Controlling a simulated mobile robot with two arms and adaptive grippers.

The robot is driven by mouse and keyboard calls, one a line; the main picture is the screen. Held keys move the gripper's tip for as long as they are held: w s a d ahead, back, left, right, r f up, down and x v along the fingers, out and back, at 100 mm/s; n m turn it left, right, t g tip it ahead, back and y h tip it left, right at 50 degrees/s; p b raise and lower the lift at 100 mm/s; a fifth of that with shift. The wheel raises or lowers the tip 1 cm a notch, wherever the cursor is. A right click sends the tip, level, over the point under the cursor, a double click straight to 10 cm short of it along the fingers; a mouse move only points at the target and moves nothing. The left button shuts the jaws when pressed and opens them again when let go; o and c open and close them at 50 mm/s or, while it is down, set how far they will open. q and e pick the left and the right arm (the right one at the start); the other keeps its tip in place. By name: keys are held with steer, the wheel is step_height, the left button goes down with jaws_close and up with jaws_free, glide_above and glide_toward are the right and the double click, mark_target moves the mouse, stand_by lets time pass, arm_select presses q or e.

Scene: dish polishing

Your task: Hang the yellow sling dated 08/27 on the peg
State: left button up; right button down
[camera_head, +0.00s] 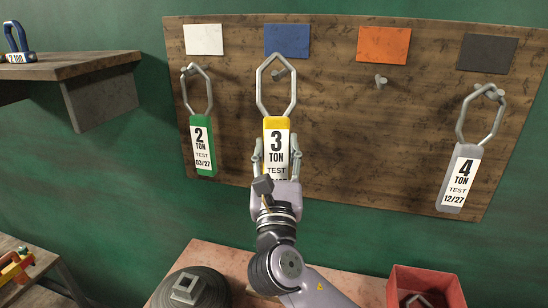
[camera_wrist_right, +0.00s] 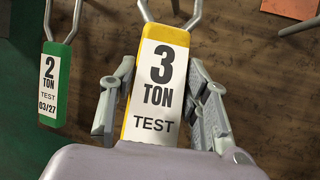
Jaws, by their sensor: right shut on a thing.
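The yellow sling (camera_head: 276,124) has a "3 TON TEST" label and a grey metal loop. Its date line is mostly hidden by my gripper. My right gripper (camera_head: 277,165) is shut on its yellow body from both sides, and the sling hangs upright in front of the board. In the wrist view the yellow sling (camera_wrist_right: 156,85) sits between the fingers (camera_wrist_right: 160,100). The peg (camera_head: 283,73) below the blue square (camera_head: 287,40) shows inside the upper part of the loop; I cannot tell whether the loop is around it or in front. My left gripper is not in view.
On the wooden board (camera_head: 335,140), a green 2 TON sling (camera_head: 203,145) hangs at left and a grey 4 TON sling (camera_head: 460,178) at right. The peg (camera_head: 380,81) under the orange square is empty. A red bin (camera_head: 427,280) stands below right; a shelf (camera_head: 70,66) is at left.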

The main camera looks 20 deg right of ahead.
steer(key=shift+w+d, duration=0.3)
steer(key=shift+w, duration=0.1)
steer(key=shift+w+d+f+b, duration=0.1)
steer(key=shift+w+f+b, duration=0.1)
steer(key=shift+b, duration=0.1)
steer(key=shift+w+d+f, duration=0.25)
steer(key=shift+w+f, duration=0.05)
steer(key=shift+f, duration=0.25)
steer(key=shift+w+f+b, duration=0.1)
steer(key=shift+f+b, duration=0.25)
steer(key=shift+f, duration=0.05)
steer(key=c, duration=0.9)
jaws_free()
steer(key=shift+o, duration=0.4)
steer(key=shift+f, duration=0.15)
